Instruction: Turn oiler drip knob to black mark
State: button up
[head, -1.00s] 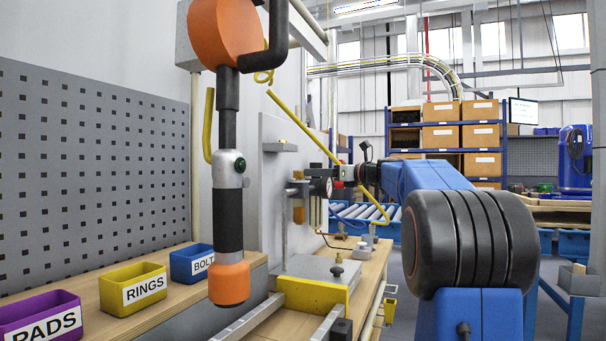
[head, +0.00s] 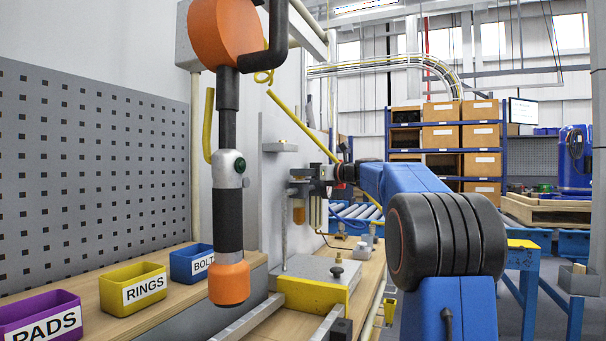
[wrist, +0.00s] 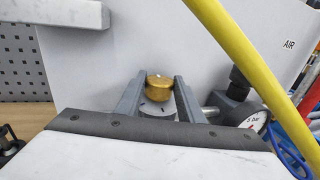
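The brass drip knob (wrist: 159,90) shows in the wrist view, above a round grey collar (wrist: 158,110) that carries small dark marks. A small pale spot is on top of the knob. I cannot tell which mark is the black target. My gripper (wrist: 160,77) is open, with one finger on each side of the knob and narrow gaps showing. In the head view my gripper (head: 325,172) is at the air unit on the panel. An amber bowl (head: 298,211) and a clear bowl (head: 317,212) hang there; the knob cannot be made out.
A yellow hose (wrist: 245,60) crosses right of the gripper, above a pressure gauge (wrist: 257,121). A grey ledge (wrist: 65,13) juts out at upper left. In the head view, a hanging orange-and-black tool (head: 229,200) is at left, near a yellow RINGS bin (head: 118,292).

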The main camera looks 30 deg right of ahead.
jog(key=shift+c, duration=0.8)
jog(key=shift+d+n+y, duration=0.1)
jog(key=shift+n+y, duration=0.2)
jog(key=shift+y, duration=0.1)
jog(key=n+g+y, duration=0.3)
jog(key=y, duration=0.1)
jog(key=shift+w+d+f, duration=0.1)
jog(key=shift+w+d, duration=0.15)
jog(key=n+g+y, duration=0.3)
jog(key=g, duration=0.1)
jog(key=shift+w+d+n+g+y, duration=0.1)
jog(key=shift+w+n+g+y, duration=0.1)
jog(key=shift+n+g+y, duration=0.5)
jog(key=shift+n+g, duration=0.1)
jog(key=shift+g, duration=0.1)
jog(key=shift+w+n+g+y, duration=0.2)
jog(key=shift+n+g+y, duration=0.5)
jog(key=shift+n+g, duration=1)
jog(key=o, duration=1.1)
jog(key=shift+m+g, duration=0.3)
jog(key=shift+c, duration=0.2)
jog(key=shift+d, duration=0.1)
